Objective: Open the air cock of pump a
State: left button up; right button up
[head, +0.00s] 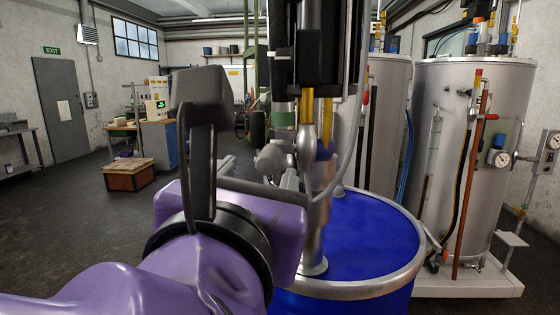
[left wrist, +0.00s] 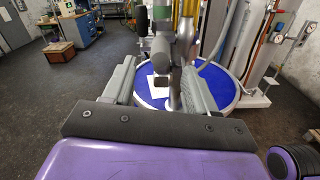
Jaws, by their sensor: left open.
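The pump (head: 318,130) stands upright in the blue drum (head: 375,235), with a black upper body and a metal tube through the lid. Grey fittings (head: 275,158) with a green band sit on its side; they also show in the left wrist view (left wrist: 161,45). I cannot tell which fitting is the air cock or how its handle is turned. My left gripper (head: 262,175) is at the pump's side, partly hidden by my wrist. In the left wrist view its fingers (left wrist: 158,78) are open, with the grey fitting and tube beyond and between them. My right gripper is not in view.
Tall steel tanks (head: 465,150) with hoses and gauges stand behind and right of the drum. A grey hose (head: 345,150) hangs beside the pump. A wooden crate (head: 130,175) and a workbench (head: 157,135) are at the back left. The floor at left is clear.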

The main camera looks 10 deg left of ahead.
aim_at(268, 149)
pick_arm(q)
jog(key=w+p, duration=0.3)
jog(key=w, duration=0.6)
jog(key=shift+w+d+f, duration=0.1)
jog(key=shift+w+f, duration=0.05)
jog(key=shift+w, duration=0.45)
grip_shut()
